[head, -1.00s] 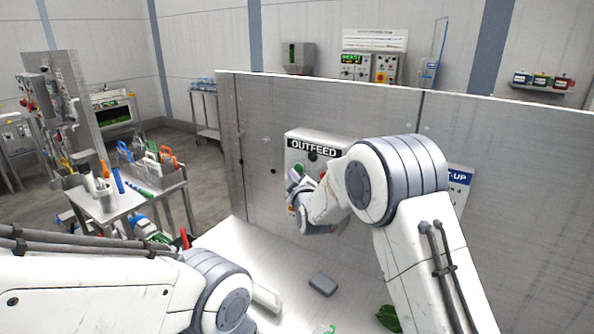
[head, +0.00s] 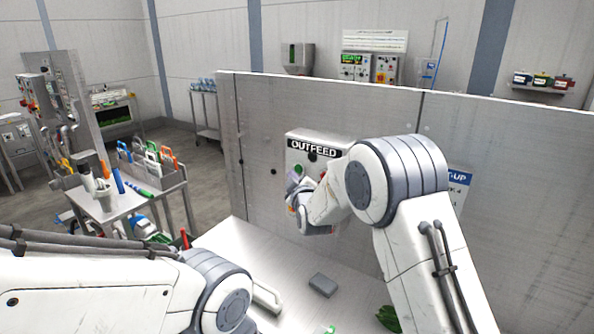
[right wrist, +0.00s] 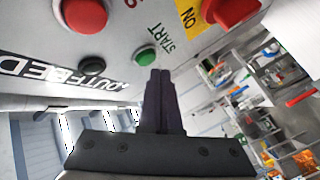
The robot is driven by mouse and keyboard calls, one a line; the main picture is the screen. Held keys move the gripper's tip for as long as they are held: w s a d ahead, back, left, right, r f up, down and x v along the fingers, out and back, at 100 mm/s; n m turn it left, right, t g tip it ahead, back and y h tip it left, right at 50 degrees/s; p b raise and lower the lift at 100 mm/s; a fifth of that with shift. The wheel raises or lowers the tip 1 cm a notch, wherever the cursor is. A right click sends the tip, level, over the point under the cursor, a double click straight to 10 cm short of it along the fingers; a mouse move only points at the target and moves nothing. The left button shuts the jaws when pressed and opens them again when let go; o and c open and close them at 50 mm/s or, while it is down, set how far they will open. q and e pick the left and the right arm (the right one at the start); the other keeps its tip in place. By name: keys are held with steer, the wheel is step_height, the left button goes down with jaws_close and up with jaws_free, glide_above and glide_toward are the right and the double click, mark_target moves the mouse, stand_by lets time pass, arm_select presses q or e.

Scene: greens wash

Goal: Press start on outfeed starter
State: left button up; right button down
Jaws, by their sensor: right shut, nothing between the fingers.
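The outfeed starter (head: 318,143) is a grey box on the metal panel, lettered OUTFEED, partly hidden behind my right arm. In the right wrist view its green START button (right wrist: 145,56) stands just beyond the tips of my right gripper (right wrist: 160,72). The fingers are shut together with nothing between them; I cannot tell whether they touch the button. A red button (right wrist: 84,14), a black button (right wrist: 92,66) and a red switch (right wrist: 232,10) beside a yellow ON label are near it. In the head view the right gripper (head: 297,192) is at the box front. My left gripper is out of view.
The metal panel (head: 262,120) stands behind a pale worktop (head: 262,250). A small grey block (head: 322,285) and a green leaf (head: 388,318) lie on it. A tool cart (head: 125,205) stands at the left.

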steer(key=shift+d, duration=0.1)
stand_by(0.7)
steer(key=shift+w+d+b, duration=0.2)
steer(key=shift+w+b, duration=0.1)
steer(key=shift+w+d, duration=0.25)
steer(key=shift+w, duration=0.1)
stand_by(0.7)
steer(key=shift+s+b, duration=0.1)
steer(key=shift+b, duration=0.2)
steer(key=shift+s+a+b, duration=0.35)
steer(key=shift+s+a, duration=0.15)
steer(key=shift+s, duration=0.1)
steer(key=shift+s+a+b, duration=0.3)
steer(key=shift+s+a, duration=0.45)
steer(key=shift+s, duration=0.25)
steer(key=shift+s+a+b, duration=0.3)
steer(key=shift+s+a, duration=0.45)
steer(key=shift+s, duration=0.25)
